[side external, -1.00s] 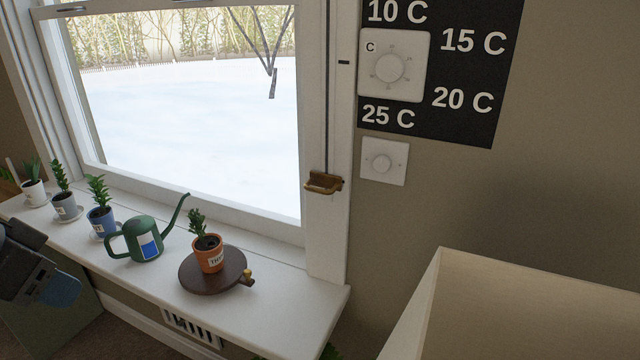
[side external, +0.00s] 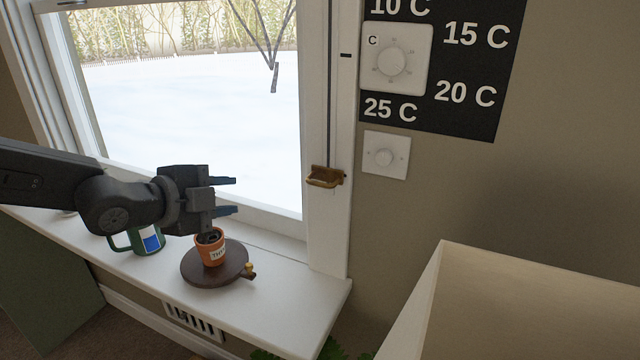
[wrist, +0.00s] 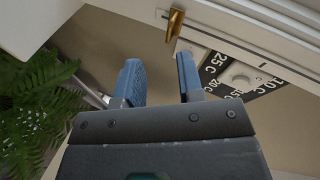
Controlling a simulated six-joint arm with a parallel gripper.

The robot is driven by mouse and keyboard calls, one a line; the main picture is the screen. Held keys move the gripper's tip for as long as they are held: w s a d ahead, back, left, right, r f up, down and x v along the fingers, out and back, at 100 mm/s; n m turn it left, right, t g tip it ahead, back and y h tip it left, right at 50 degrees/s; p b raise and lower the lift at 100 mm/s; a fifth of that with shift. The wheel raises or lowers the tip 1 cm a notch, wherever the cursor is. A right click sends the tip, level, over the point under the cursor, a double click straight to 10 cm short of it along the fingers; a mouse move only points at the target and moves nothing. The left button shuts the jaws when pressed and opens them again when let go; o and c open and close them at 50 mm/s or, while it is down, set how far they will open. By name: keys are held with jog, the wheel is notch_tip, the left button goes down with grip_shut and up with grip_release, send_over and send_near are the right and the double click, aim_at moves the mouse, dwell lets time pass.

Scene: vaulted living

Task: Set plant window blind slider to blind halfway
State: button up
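The blind slider is a brass-coloured handle (side external: 325,177) at the lower end of a dark vertical track (side external: 329,80) on the right window frame. A short black mark (side external: 346,56) sits beside the track higher up. My gripper (side external: 228,196) is open and empty, to the left of the handle and above the potted plant, with its fingers pointing right. In the wrist view the brass handle (wrist: 175,24) is beyond the fingertips, near the top centre. The open blue fingers (wrist: 160,75) are apart from it, with nothing between them.
A terracotta pot (side external: 211,247) stands on a brown turntable (side external: 216,266) on the white sill (side external: 290,300). A pale box (side external: 500,290) is at lower right.

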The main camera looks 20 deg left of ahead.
aim_at(320, 185)
jog(key=w+d+f+m, duration=0.1)
jog(key=w+d, duration=0.2)
jog(key=w, duration=0.2)
jog(key=w+d+f+m+h, duration=0.1)
jog(key=w+d+m, duration=0.1)
jog(key=w, duration=0.3)
jog(key=w+d+f+m+t+h, duration=0.1)
jog(key=w+d, duration=0.3)
jog(key=w, duration=0.1)
jog(key=shift+w+d+f+m, duration=0.15)
jog(key=shift+d+f+m, duration=0.25)
jog(key=shift+c, duration=0.4)
jog(key=shift+f, duration=0.1)
grip_shut()
